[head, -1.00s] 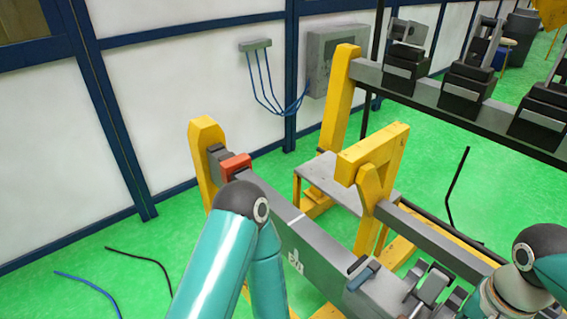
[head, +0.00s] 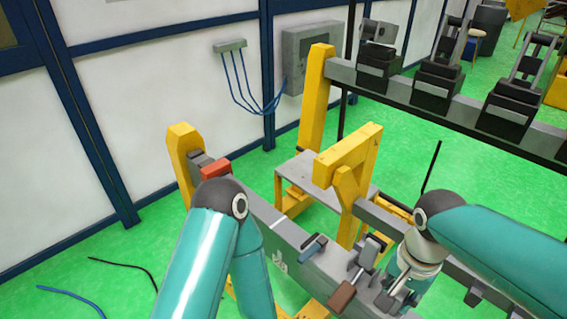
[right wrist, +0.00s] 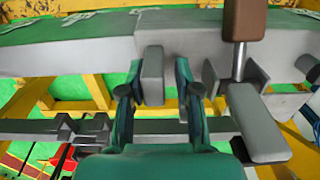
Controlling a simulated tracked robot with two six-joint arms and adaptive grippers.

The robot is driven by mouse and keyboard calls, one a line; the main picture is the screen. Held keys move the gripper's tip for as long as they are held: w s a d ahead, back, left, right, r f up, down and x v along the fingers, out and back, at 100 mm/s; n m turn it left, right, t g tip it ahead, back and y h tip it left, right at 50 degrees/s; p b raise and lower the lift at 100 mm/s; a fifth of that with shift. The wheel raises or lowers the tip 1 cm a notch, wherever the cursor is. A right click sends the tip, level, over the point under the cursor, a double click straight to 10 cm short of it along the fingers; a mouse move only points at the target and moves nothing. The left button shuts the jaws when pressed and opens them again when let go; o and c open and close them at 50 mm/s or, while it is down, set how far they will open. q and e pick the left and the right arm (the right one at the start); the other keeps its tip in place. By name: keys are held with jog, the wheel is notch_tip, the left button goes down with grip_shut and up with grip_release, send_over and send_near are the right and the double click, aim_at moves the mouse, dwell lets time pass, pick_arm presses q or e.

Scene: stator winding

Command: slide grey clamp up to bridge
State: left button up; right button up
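My right gripper (right wrist: 155,88) has its fingers apart, one on each side of a grey block (right wrist: 152,72) of a clamp under the beam edge, with narrow gaps visible. In the head view, grey clamp parts (head: 368,250) sit on the long grey beam (head: 262,211), just left of my right wrist. A brown-handled clamp (head: 342,296) is beside them; its brown handle (right wrist: 246,20) also shows in the right wrist view. A blue-grey clamp (head: 313,245) lies farther along the beam. My left gripper is outside the view.
A red clamp (head: 215,169) sits at the beam's far end by a yellow post (head: 180,150). A yellow bridge-like arm (head: 345,157) rises right of the beam. A rail with black clamps (head: 436,88) is behind.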

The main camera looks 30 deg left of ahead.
aim_at(363, 270)
jog(key=a+p, duration=0.1)
jog(key=a, duration=0.1)
jog(key=w+a+p, duration=0.1)
jog(key=a, duration=0.1)
jog(key=a+p, duration=0.1)
jog(key=a, duration=0.1)
jog(key=shift+w+a+r, duration=0.15)
jog(key=shift+w+a, duration=0.15)
jog(key=shift+a, duration=0.05)
jog(key=shift+w+a+p, duration=0.1)
jog(key=shift+a+p, duration=0.3)
jog(key=shift+a, duration=0.05)
